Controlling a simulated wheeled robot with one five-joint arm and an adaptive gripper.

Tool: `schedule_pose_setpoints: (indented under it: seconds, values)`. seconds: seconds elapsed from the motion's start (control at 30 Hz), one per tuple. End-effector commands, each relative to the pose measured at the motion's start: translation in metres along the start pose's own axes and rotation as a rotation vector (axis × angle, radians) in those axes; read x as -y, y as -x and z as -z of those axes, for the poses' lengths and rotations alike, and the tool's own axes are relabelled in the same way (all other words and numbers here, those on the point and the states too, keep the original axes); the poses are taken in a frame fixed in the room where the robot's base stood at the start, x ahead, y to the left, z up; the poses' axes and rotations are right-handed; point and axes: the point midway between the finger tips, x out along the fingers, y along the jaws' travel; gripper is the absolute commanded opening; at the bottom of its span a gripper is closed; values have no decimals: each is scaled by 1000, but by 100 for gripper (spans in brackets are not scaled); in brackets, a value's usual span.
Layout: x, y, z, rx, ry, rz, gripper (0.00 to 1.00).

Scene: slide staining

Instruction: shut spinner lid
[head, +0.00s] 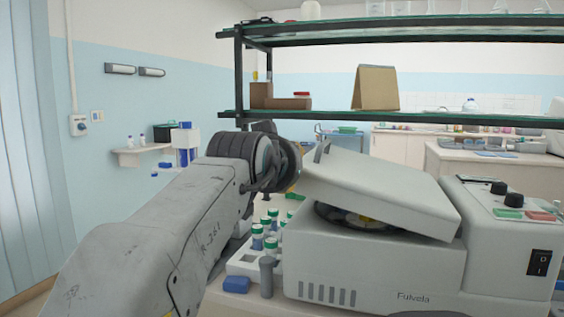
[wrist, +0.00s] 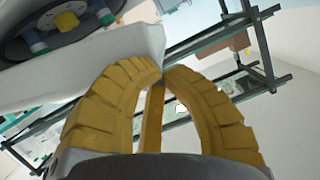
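The spinner (head: 370,262) is a pale grey benchtop machine marked Fulvela. Its lid (head: 385,190) stands partly open and tilted, with a gap along the front showing the dark rotor bowl (head: 345,217). A grey tab (head: 322,151) stands at the lid's upper left corner. In the wrist view the rotor bowl (wrist: 70,30) with blue and yellow parts shows at top left, beside a pale edge of the spinner. My gripper (wrist: 162,73) has yellow ribbed fingers with tips together and nothing visible between them. In the head view my arm hides the fingers, left of the lid.
A white rack of green-capped tubes (head: 257,239) stands left of the spinner, with a blue block (head: 236,284) in front. A control panel (head: 500,197) with knobs is at the right. A dark-framed shelf (head: 420,118) spans above and behind.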

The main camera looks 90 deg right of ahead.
Motion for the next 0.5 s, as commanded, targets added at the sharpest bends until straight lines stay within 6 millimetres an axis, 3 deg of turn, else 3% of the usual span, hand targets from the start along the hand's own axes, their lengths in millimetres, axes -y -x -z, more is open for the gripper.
schedule_pose_setpoints:
  seconds: [0.03,0.2,0.5]
  values:
    - [-3,-4,-14,2,0,1,0]
    - [-7,-9,-35,1,-2,4,0]
    - [-11,-14,-55,1,-3,4,0]
